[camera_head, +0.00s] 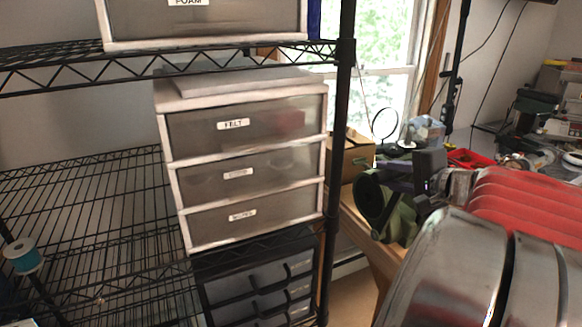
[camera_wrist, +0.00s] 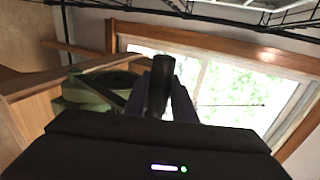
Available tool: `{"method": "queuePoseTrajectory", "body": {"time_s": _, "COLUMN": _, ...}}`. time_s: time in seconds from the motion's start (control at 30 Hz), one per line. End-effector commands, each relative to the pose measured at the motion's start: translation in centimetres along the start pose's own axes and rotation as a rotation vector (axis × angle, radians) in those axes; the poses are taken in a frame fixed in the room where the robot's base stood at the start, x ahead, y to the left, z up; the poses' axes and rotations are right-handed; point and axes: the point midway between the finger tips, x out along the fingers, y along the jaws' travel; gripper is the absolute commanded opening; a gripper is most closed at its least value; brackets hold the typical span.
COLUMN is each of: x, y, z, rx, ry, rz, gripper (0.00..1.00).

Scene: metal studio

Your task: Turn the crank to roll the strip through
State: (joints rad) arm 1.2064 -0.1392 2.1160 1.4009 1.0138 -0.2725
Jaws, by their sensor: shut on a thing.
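A green machine (camera_head: 402,218) with a dark round opening stands at the edge of the wooden bench, right of the shelf, in the head view. It also shows in the wrist view (camera_wrist: 88,95), left of the fingers. My gripper (camera_head: 398,178) is beside and above it, partly covering it. In the wrist view my gripper (camera_wrist: 163,108) is shut on an upright black handle (camera_wrist: 162,72), which looks like the crank's handle. The crank's arm is mostly hidden behind my gripper. I cannot make out the strip in either view.
A black wire shelf (camera_head: 80,200) with white drawer units (camera_head: 250,160) stands close on the left. A cardboard box (camera_head: 352,155) and a red tray (camera_head: 470,158) are on the bench. A window (camera_head: 385,75) is behind. Clutter fills the far right.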

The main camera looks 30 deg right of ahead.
Motion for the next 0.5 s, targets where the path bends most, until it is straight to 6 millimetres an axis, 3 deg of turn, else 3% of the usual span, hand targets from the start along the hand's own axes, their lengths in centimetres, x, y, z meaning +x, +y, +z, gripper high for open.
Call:
{"method": "queuePoseTrajectory", "body": {"time_s": 0.2, "x": 2.5, "y": -2.1, "z": 0.1, "rx": -0.004, "ry": -0.004, "rz": -0.005, "gripper": 0.03}}
{"method": "queuePoseTrajectory", "body": {"time_s": 0.5, "x": 2.7, "y": -2.5, "z": 0.0, "rx": -0.003, "ry": 0.000, "rz": -0.007, "gripper": 0.03}}
